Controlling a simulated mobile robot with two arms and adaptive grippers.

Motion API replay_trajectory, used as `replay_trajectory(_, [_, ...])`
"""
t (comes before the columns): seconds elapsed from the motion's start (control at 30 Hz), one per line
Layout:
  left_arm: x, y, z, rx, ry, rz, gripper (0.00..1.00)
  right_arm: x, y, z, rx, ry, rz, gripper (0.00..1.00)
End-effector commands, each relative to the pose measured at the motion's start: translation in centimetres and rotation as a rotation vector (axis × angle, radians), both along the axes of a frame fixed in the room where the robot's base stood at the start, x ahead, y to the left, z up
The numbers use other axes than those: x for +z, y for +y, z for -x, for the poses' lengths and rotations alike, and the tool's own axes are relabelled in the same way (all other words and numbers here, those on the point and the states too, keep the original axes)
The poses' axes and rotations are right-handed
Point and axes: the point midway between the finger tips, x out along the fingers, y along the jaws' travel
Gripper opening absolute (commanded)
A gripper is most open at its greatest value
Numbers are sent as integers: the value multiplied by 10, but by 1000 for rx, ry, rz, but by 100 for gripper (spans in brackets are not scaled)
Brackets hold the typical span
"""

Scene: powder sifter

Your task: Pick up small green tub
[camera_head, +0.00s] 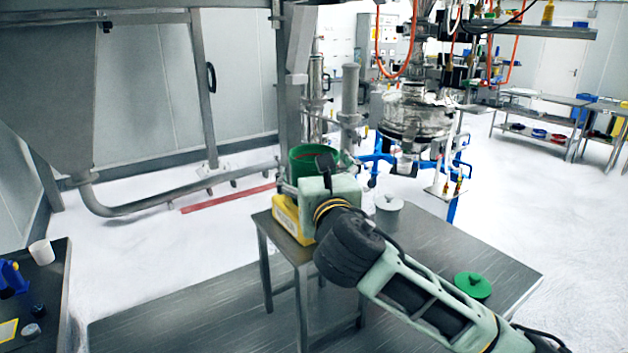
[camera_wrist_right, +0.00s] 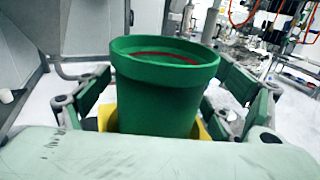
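The green tub (camera_head: 303,158) stands upright on a yellow block or box (camera_head: 288,217) at the far left of the metal table. In the right wrist view the tub (camera_wrist_right: 165,90) is centred and close, with a reddish edge showing inside its rim. My right gripper (camera_head: 317,172) is at the tub, its body partly covering it in the head view. In the wrist view its fingers (camera_wrist_right: 166,82) stand spread on both sides of the tub, and I see no clear contact. My left gripper is out of view.
A green lid (camera_head: 472,286) and a pale round lidded item (camera_head: 389,202) are on the metal table (camera_head: 420,238). A steel post and pipes (camera_head: 349,105) rise behind the tub. A dark side table (camera_head: 55,300) with a white cup (camera_head: 41,252) is at left.

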Motion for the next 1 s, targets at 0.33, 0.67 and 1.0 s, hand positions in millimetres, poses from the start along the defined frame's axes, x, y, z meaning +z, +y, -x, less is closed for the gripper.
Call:
replay_trajectory(0.33, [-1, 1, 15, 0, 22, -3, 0, 0, 0, 0, 0, 0, 0, 51])
replay_trajectory(0.67, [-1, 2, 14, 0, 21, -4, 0, 1, 0, 0, 0, -2, 0, 36])
replay_trajectory(1.0, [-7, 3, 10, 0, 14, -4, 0, 22, 0, 0, 1, -7, -2, 36])
